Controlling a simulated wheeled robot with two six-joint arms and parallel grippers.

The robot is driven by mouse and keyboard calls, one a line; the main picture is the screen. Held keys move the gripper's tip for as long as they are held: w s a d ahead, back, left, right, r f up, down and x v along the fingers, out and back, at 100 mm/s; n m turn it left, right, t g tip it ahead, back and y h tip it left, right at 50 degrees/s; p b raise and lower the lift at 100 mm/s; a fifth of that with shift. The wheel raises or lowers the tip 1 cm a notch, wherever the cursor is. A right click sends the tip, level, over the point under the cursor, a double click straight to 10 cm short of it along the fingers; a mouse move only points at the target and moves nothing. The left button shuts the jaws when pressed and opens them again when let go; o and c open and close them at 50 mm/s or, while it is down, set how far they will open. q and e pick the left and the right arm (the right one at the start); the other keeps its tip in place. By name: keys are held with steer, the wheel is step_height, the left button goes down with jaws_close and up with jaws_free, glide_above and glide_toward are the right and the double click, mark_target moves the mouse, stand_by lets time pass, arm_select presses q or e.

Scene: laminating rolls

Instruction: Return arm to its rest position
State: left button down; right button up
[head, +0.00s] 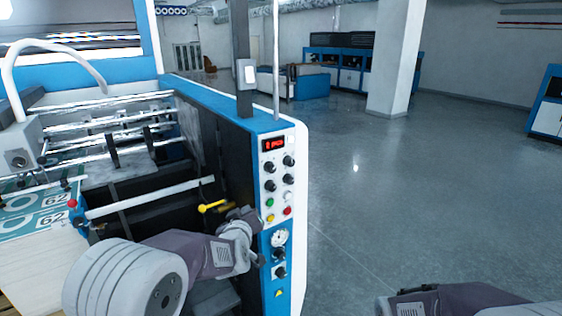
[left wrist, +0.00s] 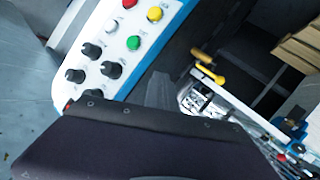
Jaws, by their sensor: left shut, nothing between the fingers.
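My left arm reaches in from the left in the head view, across the front of the laminating machine. My left gripper (head: 262,260) is shut and empty, close to the lower part of the machine's control panel (head: 287,165). In the left wrist view the same panel (left wrist: 112,40) shows its knobs and its red, yellow and green buttons. A dark part of my own arm covers the lower half of that view, and the fingertips do not show there. Part of my right arm shows at the bottom right of the head view; its gripper is not clearly visible.
A yellow-handled lever (head: 212,207) sticks out beside my left wrist and also shows in the left wrist view (left wrist: 207,70). A stack of printed sheets (head: 38,222) lies at the left. The grey floor (head: 400,190) to the right is clear, with a white pillar (head: 396,60) farther back.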

arm_select(q)
steer(key=s+a+f+m+g+b, duration=0.15)
steer(key=s+a+f+g, duration=0.4)
steer(key=s+f, duration=0.55)
steer(key=s+f+m+g, duration=0.2)
steer(key=s+f+g, duration=0.2)
steer(key=s, duration=0.6)
steer(key=s+a+f+m+g, duration=0.1)
steer(key=s+f+g, duration=0.3)
steer(key=s, duration=0.7)
step_height(320, 180, down, 2)
steer(key=shift+s+a+f+m, duration=0.2)
steer(key=shift+s+m, duration=0.1)
steer(key=shift+m, duration=0.15)
arm_select(e)
steer(key=f, duration=0.3)
steer(key=shift+s+a+f, duration=0.1)
steer(key=shift+s+a, duration=0.05)
steer(key=shift+a, duration=0.1)
arm_select(q)
steer(key=shift+d, duration=0.15)
arm_select(e)
steer(key=shift+d, duration=0.1)
stand_by(0.5)
